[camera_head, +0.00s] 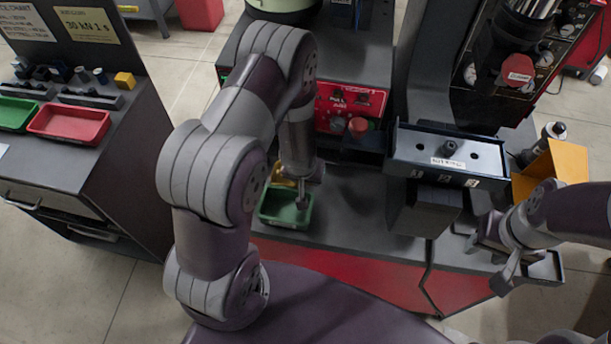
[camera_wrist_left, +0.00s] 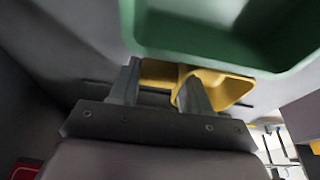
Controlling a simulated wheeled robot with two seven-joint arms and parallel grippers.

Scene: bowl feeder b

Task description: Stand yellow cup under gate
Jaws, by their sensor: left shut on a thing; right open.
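The yellow cup (camera_wrist_left: 222,90) is between the fingers of my left gripper (camera_wrist_left: 160,88) in the left wrist view, and the gripper is shut on it. A green tray (camera_wrist_left: 190,42) is close beside it there. In the head view my left gripper (camera_head: 303,198) points down at the green tray (camera_head: 285,222), and a bit of the yellow cup (camera_head: 284,182) shows at the tray's far side, partly hidden by my arm. Whether cup and tray touch is unclear. My right gripper (camera_head: 488,262) is open and empty at the right. I cannot tell which part is the gate.
A dark labelled box (camera_head: 430,150) on a block stands right of the tray. A red control panel (camera_head: 350,108) is behind the tray. A yellow-orange panel (camera_head: 560,165) is at the right. A red bin (camera_head: 70,122) and another green bin lie on the left bench.

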